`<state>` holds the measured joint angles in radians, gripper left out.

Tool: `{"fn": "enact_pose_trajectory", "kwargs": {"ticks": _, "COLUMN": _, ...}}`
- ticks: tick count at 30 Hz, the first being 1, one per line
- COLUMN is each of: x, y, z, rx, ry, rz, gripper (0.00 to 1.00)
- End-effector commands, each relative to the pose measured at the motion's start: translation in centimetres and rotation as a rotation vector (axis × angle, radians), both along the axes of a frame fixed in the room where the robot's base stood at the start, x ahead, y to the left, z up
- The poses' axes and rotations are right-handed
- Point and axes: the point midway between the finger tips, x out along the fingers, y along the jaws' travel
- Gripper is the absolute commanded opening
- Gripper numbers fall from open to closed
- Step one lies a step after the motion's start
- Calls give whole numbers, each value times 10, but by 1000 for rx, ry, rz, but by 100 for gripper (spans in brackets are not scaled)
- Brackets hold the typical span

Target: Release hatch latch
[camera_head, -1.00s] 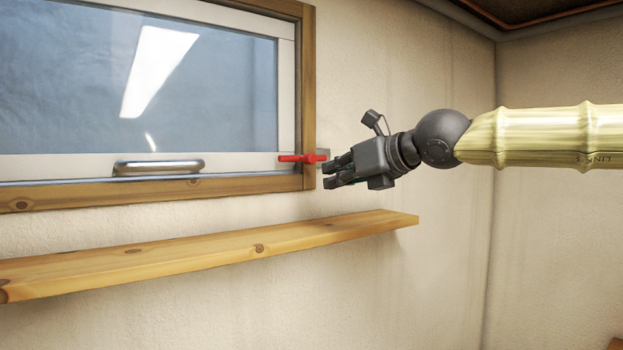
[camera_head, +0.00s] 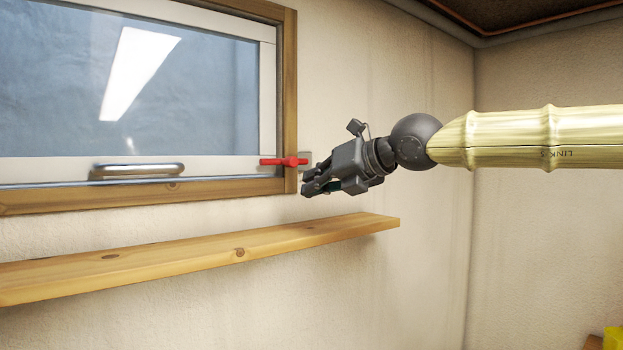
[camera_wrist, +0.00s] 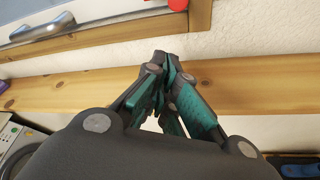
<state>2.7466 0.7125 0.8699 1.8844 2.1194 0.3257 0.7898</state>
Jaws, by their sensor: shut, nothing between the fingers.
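The red latch (camera_head: 284,161) lies level across the lower right corner of the hatch frame (camera_head: 290,110), its pivot on a small plate on the wall side. In the wrist view only a bit of the red latch (camera_wrist: 178,4) shows at the top edge. The hatch (camera_head: 225,167) has a glass pane and looks closed. A metal bar handle (camera_head: 138,170) sits on its bottom rail. My gripper (camera_head: 305,190) is just right of and below the latch; I cannot tell whether they touch. Its fingers are together and empty in the wrist view (camera_wrist: 165,60).
A wooden shelf (camera_head: 200,257) runs along the wall below the hatch, under my gripper. A white appliance (camera_wrist: 14,135) shows at the lower left of the wrist view. The wall right of my gripper is bare. Something yellow (camera_head: 613,338) is at the lower right.

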Motion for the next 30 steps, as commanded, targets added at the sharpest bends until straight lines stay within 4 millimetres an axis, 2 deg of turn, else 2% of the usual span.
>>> {"fn": "enact_pose_trajectory", "kwargs": {"ticks": 20, "x": 57, "y": 55, "z": -26, "rx": -4, "ry": 0, "rz": 1, "gripper": 0}}
{"fn": "enact_pose_trajectory", "kwargs": {"ticks": 30, "x": 67, "y": 43, "z": 4, "rx": 0, "ry": -1, "rz": 0, "gripper": 0}}
